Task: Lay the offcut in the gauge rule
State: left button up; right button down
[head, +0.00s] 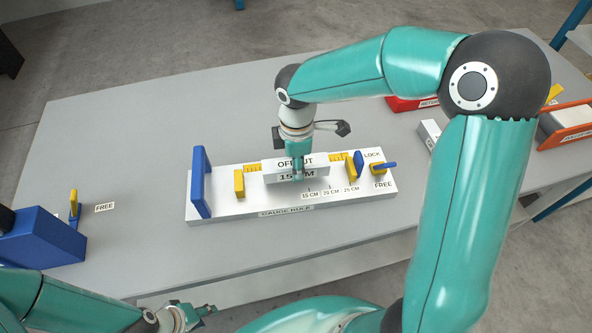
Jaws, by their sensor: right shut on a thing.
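A blue fixture (42,238) with a yellow lever (73,204) and a FREE label stands at the left. A red bin (405,104), a pale labelled block (428,133) and an orange bin (566,122) are at the right. The grey table (120,140) is clear at back left.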

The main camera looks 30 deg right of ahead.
jog(key=shift+f, duration=1.45)
jog(key=shift+f, duration=0.2)
jog(key=c, duration=0.7)
grip_release()
jog(key=shift+o, duration=0.2)
jog(key=shift+r, duration=0.15)
notch_tip(320, 180, up, 12)
jog(key=shift+r, duration=0.1)
